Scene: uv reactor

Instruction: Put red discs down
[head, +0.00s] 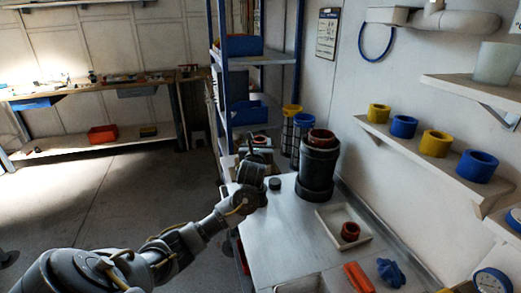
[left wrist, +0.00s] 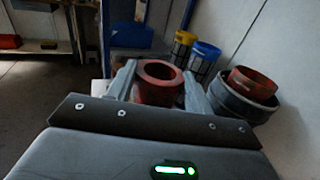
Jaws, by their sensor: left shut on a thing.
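My left gripper (head: 256,152) reaches in over the far left end of the grey bench. In the left wrist view its fingers (left wrist: 158,84) are shut on a red disc (left wrist: 157,96), a thick ring with a central hole. In the head view this disc is mostly hidden behind the gripper. Another red disc (head: 322,136) sits in the top of a dark cylinder (head: 318,172) to the gripper's right; it also shows in the left wrist view (left wrist: 250,82). My right gripper is out of view.
A small dark knob (head: 274,183) stands on the bench (head: 285,232) near the gripper. A red-orange object (head: 358,277) and a blue crumpled thing (head: 390,272) lie in front. Yellow and blue rings (head: 403,126) stand on a wall shelf. A blue-framed rack (head: 250,88) rises behind.

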